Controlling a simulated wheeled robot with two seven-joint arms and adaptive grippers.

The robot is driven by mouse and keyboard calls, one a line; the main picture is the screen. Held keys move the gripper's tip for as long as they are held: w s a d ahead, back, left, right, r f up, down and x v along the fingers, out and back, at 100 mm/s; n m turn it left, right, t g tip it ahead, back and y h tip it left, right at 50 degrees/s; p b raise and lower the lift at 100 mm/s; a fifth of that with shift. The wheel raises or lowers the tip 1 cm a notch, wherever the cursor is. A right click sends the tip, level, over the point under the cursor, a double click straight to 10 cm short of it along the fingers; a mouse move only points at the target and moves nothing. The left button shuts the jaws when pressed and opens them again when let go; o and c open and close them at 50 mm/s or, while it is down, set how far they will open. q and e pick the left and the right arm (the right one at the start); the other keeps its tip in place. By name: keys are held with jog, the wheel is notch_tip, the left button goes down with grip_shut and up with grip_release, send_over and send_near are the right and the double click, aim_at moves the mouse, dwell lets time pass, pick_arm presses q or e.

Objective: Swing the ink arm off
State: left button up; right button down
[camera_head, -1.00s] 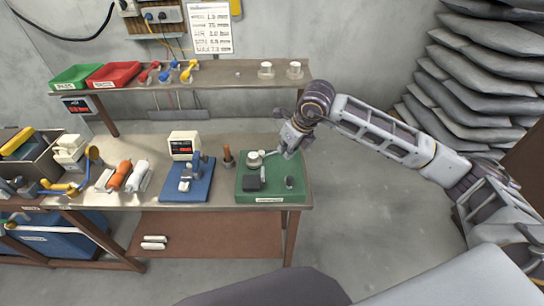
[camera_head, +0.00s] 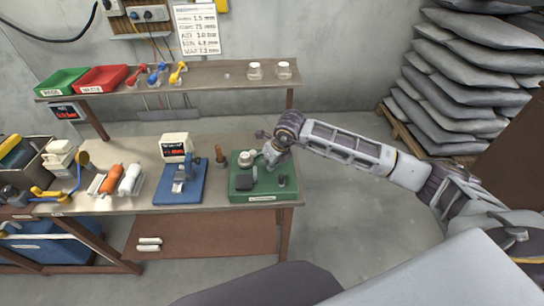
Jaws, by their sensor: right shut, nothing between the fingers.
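The green base (camera_head: 236,186) of the ink device stands at the right end of the workbench. A pale round part (camera_head: 246,157) sits at its back left, a dark block (camera_head: 244,191) at its front left, and a small dark knob (camera_head: 282,181) at its right. A small light piece (camera_head: 255,172), perhaps part of the ink arm, shows beside my right gripper. The rest of the ink arm is hidden or too small to tell. My right gripper (camera_head: 269,165) is shut and empty, low over the back of the base; contact cannot be told. My left gripper is not in view.
A blue base with a small press (camera_head: 181,190), a brown-handled tool (camera_head: 220,157) and a white display box (camera_head: 175,146) stand to the left. A shelf (camera_head: 210,83) with trays and jars runs behind. Floor right of the bench is clear.

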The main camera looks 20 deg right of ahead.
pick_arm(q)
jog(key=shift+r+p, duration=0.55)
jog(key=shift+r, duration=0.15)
pick_arm(e)
jog(key=shift+w+a+r, duration=0.1)
jog(key=shift+w+a, duration=0.2)
jog(key=shift+w, duration=0.3)
jog(key=shift+w+a, duration=0.25)
jog(key=shift+w, duration=0.35)
jog(key=shift+w+a+r, duration=0.1)
jog(key=shift+w+a, duration=0.2)
jog(key=shift+w, duration=0.3)
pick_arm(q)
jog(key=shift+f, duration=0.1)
pick_arm(e)
jog(key=shift+f, duration=0.1)
